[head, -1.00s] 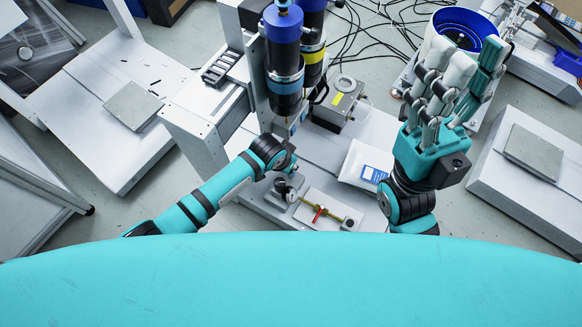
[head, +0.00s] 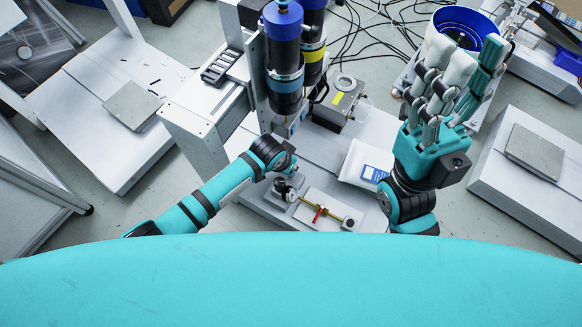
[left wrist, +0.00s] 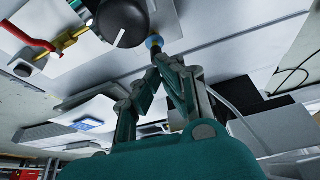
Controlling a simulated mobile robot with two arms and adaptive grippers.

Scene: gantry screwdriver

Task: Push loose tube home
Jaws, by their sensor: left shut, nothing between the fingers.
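A small fixture plate (head: 321,212) near the bottom middle of the head view carries a brass-yellow tube with a red handle (head: 319,213). It also shows at the upper left of the left wrist view, with the red handle (left wrist: 28,41). A dark round knob (left wrist: 122,22) stands beside it. My left gripper (head: 289,163) is shut and empty above the fixture. In the left wrist view its fingertips (left wrist: 160,57) are close to a small blue ring (left wrist: 154,41); I cannot tell whether they touch. No loose tube can be made out clearly. My right gripper (head: 466,55) is open and empty.
Two upright screwdriver units (head: 284,55) stand just behind my left gripper. A blue-rimmed bin (head: 467,22) is behind my right gripper, with loose cables nearby.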

